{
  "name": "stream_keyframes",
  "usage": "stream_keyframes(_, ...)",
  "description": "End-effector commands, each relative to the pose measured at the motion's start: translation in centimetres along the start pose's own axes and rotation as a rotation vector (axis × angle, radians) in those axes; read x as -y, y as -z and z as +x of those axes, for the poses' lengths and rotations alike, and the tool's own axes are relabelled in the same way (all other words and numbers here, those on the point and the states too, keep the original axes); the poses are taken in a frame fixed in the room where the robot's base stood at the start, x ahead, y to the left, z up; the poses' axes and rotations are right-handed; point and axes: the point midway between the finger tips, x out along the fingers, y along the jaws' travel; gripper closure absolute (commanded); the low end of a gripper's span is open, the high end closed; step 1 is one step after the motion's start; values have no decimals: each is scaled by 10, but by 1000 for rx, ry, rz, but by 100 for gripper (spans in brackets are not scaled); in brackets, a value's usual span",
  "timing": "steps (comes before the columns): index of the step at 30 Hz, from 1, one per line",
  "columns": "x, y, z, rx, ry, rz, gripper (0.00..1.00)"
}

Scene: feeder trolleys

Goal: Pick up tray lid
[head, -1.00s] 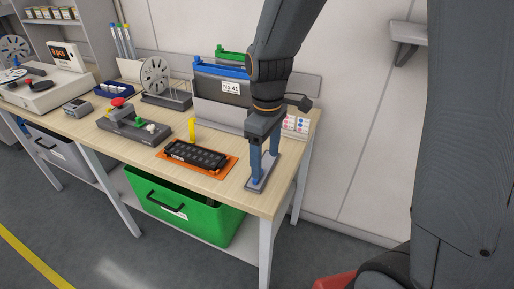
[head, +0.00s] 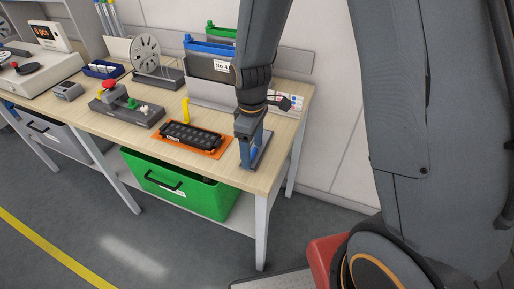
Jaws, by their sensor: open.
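The tray lid looks to be the flat grey-blue plate (head: 262,158) at the right end of the wooden bench, lying by the front edge. My gripper (head: 248,160) points down over the plate's left part, its blue fingers close to the surface. My wrist and fingers hide part of the plate. Whether the fingertips touch it is unclear. A black tray with round pockets (head: 190,137) lies on an orange base (head: 216,153) just left of my gripper.
A yellow post (head: 185,108) stands behind the orange base. Grey bins with blue and green tops (head: 208,75) stand behind. A device with a red knob (head: 125,105) and a reel (head: 146,55) are further left. A green crate (head: 208,198) sits under the bench.

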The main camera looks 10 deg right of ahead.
Motion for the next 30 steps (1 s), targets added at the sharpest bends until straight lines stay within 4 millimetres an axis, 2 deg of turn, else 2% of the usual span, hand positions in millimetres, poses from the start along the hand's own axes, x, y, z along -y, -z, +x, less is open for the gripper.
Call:
stream_keyframes(8, 0, 0, 2, -1, -1, 1, 33)
stream_keyframes(15, 0, 0, 2, 0, 0, 1, 73)
stream_keyframes(16, 0, 0, 2, 0, 0, 1, 76)
stream_keyframes(25, 0, 0, 0, -1, -1, 1, 76)
stream_keyframes(30, -1, 1, -10, -2, -3, 1, 76)
